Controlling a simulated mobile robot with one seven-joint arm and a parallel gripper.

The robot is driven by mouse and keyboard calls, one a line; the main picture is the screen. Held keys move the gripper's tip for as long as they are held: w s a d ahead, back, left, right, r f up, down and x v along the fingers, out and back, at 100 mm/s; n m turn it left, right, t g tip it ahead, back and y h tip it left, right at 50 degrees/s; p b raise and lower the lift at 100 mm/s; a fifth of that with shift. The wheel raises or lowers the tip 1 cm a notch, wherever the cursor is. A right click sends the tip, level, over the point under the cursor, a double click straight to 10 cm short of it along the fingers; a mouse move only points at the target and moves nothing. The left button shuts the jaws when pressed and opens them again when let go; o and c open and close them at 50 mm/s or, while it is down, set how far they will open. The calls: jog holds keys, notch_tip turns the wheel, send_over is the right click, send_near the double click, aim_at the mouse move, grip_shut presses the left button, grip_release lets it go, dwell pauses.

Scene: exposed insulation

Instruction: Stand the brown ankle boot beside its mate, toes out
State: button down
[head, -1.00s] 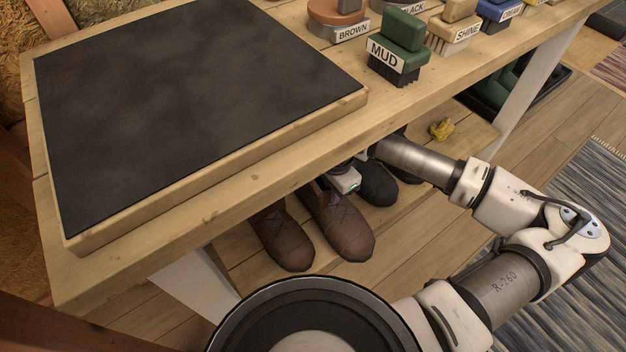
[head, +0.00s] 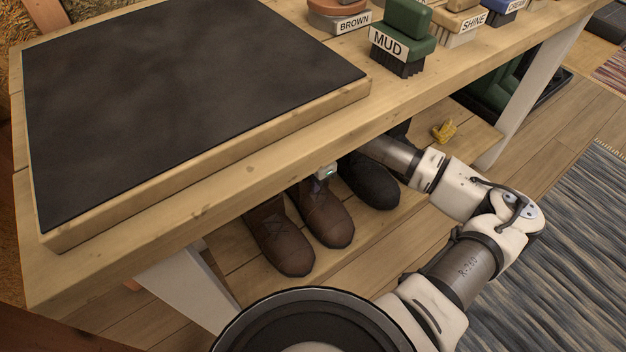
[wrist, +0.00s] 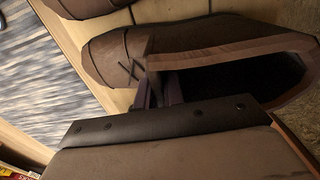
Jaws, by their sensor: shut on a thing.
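Two brown ankle boots stand side by side on the low shelf under the bench in the head view, toes toward the open front. The left one is the mate (head: 284,243). The right one is the boot (head: 327,217) at my gripper, upright, its toe slightly farther back than the mate's. In the wrist view my gripper (wrist: 160,92) is shut on the wall of this boot (wrist: 190,42), near its dark opening. The mate (wrist: 85,6) shows partly at the top edge there. The bench hides the boots' heels and my fingertips in the head view.
A black shoe (head: 369,182) stands close to the right of the held boot. The bench top (head: 200,213) overhangs the shelf. A yellow object (head: 444,131) lies farther right. A labelled MUD brush (head: 402,40) and others stand on the bench. Shelf space is clear in front.

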jog(key=shift+f, duration=0.1)
jog(key=c, duration=2)
grip_release()
jog(key=shift+f, duration=0.1)
jog(key=o, duration=0.5)
notch_tip(320, 180, up, 8)
jog(key=p, duration=0.2)
jog(key=shift+p, duration=0.35)
